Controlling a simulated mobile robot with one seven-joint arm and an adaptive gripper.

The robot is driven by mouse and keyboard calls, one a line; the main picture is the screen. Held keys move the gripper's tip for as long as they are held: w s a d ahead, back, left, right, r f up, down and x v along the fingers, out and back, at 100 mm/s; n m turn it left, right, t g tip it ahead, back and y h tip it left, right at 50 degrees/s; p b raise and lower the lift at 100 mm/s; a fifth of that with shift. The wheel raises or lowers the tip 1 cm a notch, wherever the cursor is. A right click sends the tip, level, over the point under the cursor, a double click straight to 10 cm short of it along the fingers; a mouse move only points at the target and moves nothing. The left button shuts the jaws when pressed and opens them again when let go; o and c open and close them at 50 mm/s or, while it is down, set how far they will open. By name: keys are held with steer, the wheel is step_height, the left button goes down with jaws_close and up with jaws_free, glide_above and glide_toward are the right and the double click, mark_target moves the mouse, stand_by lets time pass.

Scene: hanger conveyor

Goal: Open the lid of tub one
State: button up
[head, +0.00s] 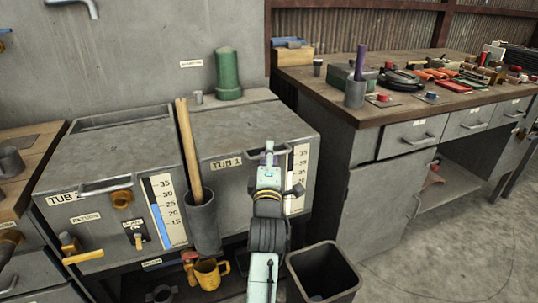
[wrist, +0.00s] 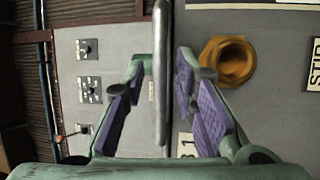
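Tub one (head: 228,185) is the grey box marked "TUB 1", right of tub 2. Its flat grey lid (head: 235,130) lies shut on top. My gripper (head: 269,160) is at the tub's upper front edge, over the right part of the lid handle. In the wrist view, a grey handle bar (wrist: 161,70) runs between the purple-padded fingers of my gripper (wrist: 158,95). The fingers are apart, with a visible gap on both sides of the bar. Part of the "TUB 1" label (wrist: 186,145) shows beside the right finger. My gripper hides part of the handle in the head view.
Tub 2 (head: 105,150) stands left with its lid shut. A grey holder (head: 203,225) with a wooden stick (head: 189,150) is left of my arm. A green cylinder (head: 228,75) stands behind the lid. A black bin (head: 322,272) and a cluttered workbench (head: 340,120) are right.

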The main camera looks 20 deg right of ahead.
jaws_close()
stand_by(0.6)
